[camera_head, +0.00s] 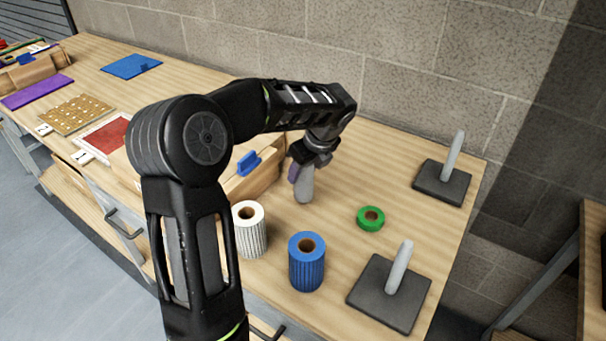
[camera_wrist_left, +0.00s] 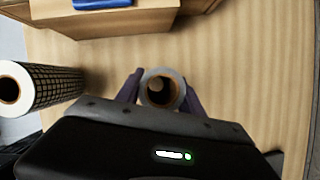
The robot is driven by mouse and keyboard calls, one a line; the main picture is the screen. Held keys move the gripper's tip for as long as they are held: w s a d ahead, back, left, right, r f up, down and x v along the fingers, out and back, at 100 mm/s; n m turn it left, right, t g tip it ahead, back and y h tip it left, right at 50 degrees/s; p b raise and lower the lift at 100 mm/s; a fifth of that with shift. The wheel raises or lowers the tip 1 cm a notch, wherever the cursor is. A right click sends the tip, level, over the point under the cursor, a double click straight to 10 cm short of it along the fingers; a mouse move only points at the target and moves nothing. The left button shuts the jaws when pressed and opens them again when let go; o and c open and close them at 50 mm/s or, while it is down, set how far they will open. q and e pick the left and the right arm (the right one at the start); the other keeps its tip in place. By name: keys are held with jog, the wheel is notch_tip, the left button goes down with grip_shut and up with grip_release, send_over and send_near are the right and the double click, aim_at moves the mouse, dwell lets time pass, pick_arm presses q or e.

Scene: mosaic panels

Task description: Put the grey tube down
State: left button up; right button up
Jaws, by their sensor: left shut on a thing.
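My left gripper (camera_head: 303,168) is shut on the grey tube (camera_head: 305,188). The tube is upright or nearly so, and its lower end is at or close above the wooden table (camera_head: 340,180); I cannot tell whether it touches. In the left wrist view the tube (camera_wrist_left: 180,92) is seen end-on between the two purple fingers of the gripper (camera_wrist_left: 162,92), with its round opening facing the camera. My right gripper is not in view.
A white gridded roll (camera_head: 250,238), a blue roll (camera_head: 307,270) and a green ring (camera_head: 370,218) stand nearby. Two dark bases with grey pegs (camera_head: 388,300) (camera_head: 442,185) are at the right. A wooden box (camera_head: 255,184) with a blue handle is left of the tube.

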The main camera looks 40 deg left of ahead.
pick_arm(q)
jog(key=shift+f, duration=0.9)
jog(key=shift+f, duration=0.15)
jog(key=o, duration=1.4)
jog(key=b+v, duration=0.1)
jog(key=v, duration=1.1)
